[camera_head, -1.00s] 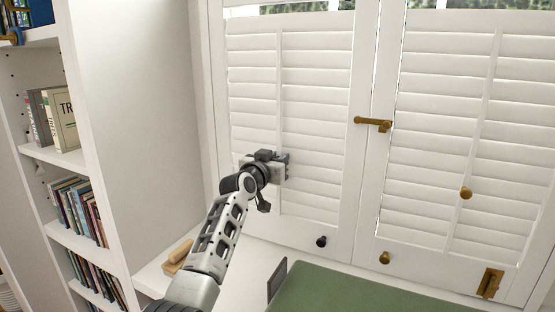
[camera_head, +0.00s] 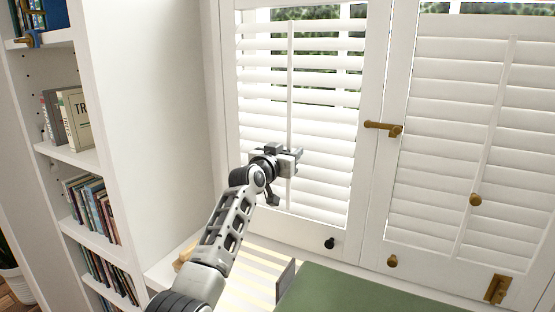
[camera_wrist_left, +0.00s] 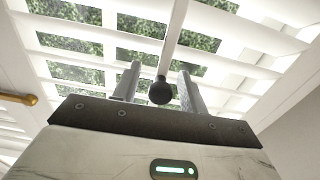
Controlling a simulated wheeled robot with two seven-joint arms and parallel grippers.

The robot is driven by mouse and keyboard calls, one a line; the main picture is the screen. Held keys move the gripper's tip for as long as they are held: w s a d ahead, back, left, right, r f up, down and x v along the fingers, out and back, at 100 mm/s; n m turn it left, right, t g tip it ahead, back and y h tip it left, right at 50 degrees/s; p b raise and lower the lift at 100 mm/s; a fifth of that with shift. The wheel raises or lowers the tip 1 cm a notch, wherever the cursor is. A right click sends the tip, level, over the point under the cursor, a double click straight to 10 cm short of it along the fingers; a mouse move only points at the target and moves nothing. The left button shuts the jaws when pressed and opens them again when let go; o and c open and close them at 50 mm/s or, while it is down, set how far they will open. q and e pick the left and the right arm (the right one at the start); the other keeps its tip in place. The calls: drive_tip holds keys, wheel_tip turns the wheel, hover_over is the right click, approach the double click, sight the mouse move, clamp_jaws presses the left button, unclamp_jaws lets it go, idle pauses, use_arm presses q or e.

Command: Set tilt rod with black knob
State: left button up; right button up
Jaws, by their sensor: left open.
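The white tilt rod (camera_head: 290,85) runs upright down the left shutter panel (camera_head: 335,125). In the left wrist view the rod (camera_wrist_left: 174,38) ends in a round black knob (camera_wrist_left: 161,91). My left gripper (camera_wrist_left: 157,85) is open, with one finger on each side of the knob and gaps showing beside it. In the head view my left gripper (camera_head: 288,158) is at the lower part of the rod and hides the knob. The left panel's slats are tilted open, with greenery showing between them. My right gripper is not in view.
The right shutter panel (camera_head: 440,120) has closed slats and a rod with a brass knob (camera_head: 475,200). A brass latch (camera_head: 384,128) sits between the panels. A small black knob (camera_head: 329,243) is on the left panel's bottom rail. A green cushion (camera_head: 370,292) lies below, and a bookshelf (camera_head: 85,150) stands at left.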

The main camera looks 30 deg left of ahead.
use_arm(q)
drive_tip(key=s, duration=1.5)
drive_tip(key=shift+s, duration=0.35)
drive_tip(key=s+d+f+g, duration=0.1)
drive_tip(key=s+d+f, duration=0.2)
drive_tip(key=f, duration=0.3)
drive_tip(key=s+d+f+m+g+h, duration=0.1)
drive_tip(key=s+d+f, duration=0.2)
drive_tip(key=f, duration=0.3)
drive_tip(key=s+d+f+g, duration=0.1)
drive_tip(key=s+d+f, duration=0.1)
drive_tip(key=f, duration=0.4)
drive_tip(key=shift+s+d+f+m+h, duration=0.3)
drive_tip(key=shift+s+d+f, duration=0.1)
drive_tip(key=shift+s, duration=0.05)
drive_tip(key=s+d+f+g, duration=0.1)
drive_tip(key=s+d+f, duration=0.2)
drive_tip(key=s, duration=0.3)
drive_tip(key=s+d+f+g+h, duration=0.1)
drive_tip(key=s+d+f, duration=0.2)
drive_tip(key=s+f, duration=0.2)
drive_tip(key=s+d+f+g+h, duration=0.1)
drive_tip(key=s+d+f+g, duration=0.1)
drive_tip(key=s+d+f, duration=0.2)
drive_tip(key=s, duration=0.3)
drive_tip(key=shift+s+m, duration=0.15)
drive_tip(key=shift+m, duration=0.15)
